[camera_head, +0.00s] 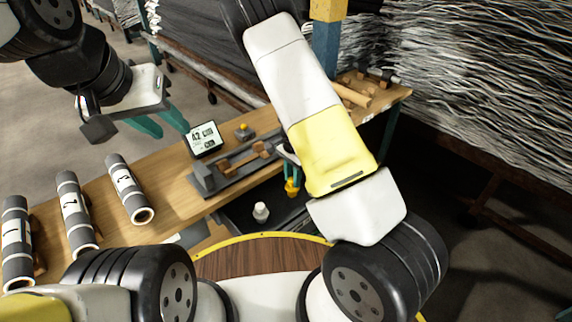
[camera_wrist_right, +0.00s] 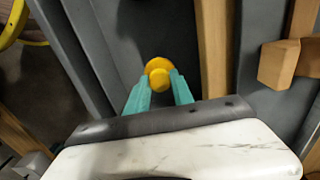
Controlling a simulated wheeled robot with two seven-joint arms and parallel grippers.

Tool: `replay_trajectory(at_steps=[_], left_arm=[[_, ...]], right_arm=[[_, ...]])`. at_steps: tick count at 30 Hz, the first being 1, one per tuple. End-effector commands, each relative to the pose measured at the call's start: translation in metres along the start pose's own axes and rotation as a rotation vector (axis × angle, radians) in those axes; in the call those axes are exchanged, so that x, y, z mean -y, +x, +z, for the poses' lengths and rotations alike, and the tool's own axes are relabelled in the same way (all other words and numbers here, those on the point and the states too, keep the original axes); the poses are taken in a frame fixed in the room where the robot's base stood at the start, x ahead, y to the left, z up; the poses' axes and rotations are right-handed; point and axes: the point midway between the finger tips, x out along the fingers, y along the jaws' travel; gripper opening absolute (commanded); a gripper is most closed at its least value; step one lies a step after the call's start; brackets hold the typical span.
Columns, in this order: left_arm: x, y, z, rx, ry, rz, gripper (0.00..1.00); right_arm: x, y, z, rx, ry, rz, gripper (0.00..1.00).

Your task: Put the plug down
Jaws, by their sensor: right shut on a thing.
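A yellow plug (camera_head: 292,188) is between the teal fingertips of my right gripper (camera_head: 291,172), which is shut on it. In the right wrist view the plug (camera_wrist_right: 158,72) shows at the tips of the right gripper's fingers (camera_wrist_right: 159,88), in front of a dark grey surface. In the head view the plug appears over a dark tray (camera_head: 236,216) by the bench's front edge. I cannot tell whether it touches the tray. My right forearm hides part of the area. My left gripper (camera_head: 170,130) is open and empty, left of the bench's display.
A white plug (camera_head: 261,211) stands in the dark tray. Stacked material stands behind.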

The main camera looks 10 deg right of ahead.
Motion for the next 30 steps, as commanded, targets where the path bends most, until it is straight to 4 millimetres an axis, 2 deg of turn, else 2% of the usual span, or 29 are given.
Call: replay_trajectory(at_steps=[3,6,15,16,18,30], left_arm=[[0.0,0.0,0.0,0.0,0.0,0.0,0.36],[0.0,0.0,0.0,0.0,0.0,0.0,0.36],[0.0,0.0,0.0,0.0,0.0,0.0,0.36],[0.0,0.0,0.0,0.0,0.0,0.0,0.36],[0.0,0.0,0.0,0.0,0.0,0.0,0.36],[0.0,0.0,0.0,0.0,0.0,0.0,0.36]], right_arm=[[-0.001,0.019,0.0,0.001,0.001,0.004,0.02],[-0.001,0.029,0.0,0.0,0.0,0.001,0.02],[0.0,0.03,0.0,0.0,0.0,0.0,0.02],[0.0,0.03,0.0,0.0,0.0,0.0,0.34],[0.0,0.03,0.0,0.0,0.0,0.0,0.48],[0.0,0.025,0.0,0.0,0.0,-0.001,0.5]])
